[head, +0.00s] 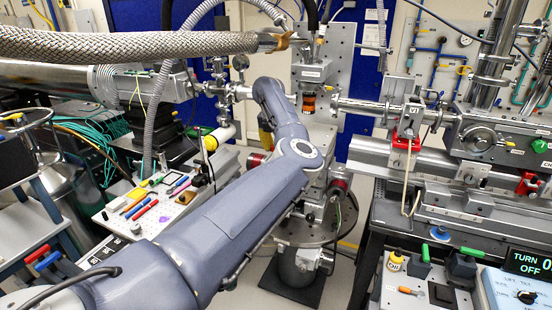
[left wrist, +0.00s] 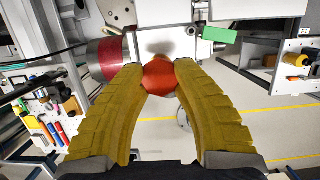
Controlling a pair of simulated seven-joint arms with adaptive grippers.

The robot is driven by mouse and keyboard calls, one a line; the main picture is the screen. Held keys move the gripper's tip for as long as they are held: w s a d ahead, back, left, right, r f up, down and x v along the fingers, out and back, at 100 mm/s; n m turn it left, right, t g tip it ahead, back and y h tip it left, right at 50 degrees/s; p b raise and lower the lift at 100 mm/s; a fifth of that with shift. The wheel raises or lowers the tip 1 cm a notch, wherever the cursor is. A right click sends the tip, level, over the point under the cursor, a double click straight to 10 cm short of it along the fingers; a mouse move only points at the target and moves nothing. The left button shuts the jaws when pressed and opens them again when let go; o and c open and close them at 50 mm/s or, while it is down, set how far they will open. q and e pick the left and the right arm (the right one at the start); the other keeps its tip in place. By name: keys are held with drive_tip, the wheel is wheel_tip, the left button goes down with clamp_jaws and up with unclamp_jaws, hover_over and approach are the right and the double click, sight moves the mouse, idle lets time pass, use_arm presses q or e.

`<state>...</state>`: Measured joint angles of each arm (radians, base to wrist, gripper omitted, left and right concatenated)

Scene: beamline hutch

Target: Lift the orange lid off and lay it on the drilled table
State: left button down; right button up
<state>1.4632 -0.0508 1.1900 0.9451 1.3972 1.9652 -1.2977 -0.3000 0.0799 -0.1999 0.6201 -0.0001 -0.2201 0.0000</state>
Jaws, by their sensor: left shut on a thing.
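The orange lid (left wrist: 160,78) is a rounded orange-red piece in the left wrist view. My left gripper (left wrist: 160,71) has its two yellow fingers closed on it from both sides. Floor shows below the lid in that view; I cannot tell whether it still touches what is behind it. In the head view my left arm (head: 240,205) reaches up the middle and hides most of the gripper and the lid. The drilled table (head: 118,226) is a pale board with holes at the left; it also shows in the left wrist view (left wrist: 30,88). My right gripper is not in view.
Pens, pliers and several small items crowd the left board. A central column carries an orange and black banded part (head: 309,104) and red-ended cylinders (head: 340,186). A braided hose (head: 120,45) crosses the upper left. Rails and a chamber (head: 500,130) fill the right.

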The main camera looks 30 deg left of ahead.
use_arm(q)
drive_tip(key=shift+r, duration=1.55)
drive_tip(key=shift+a+f, duration=0.1)
drive_tip(key=shift+f, duration=0.1)
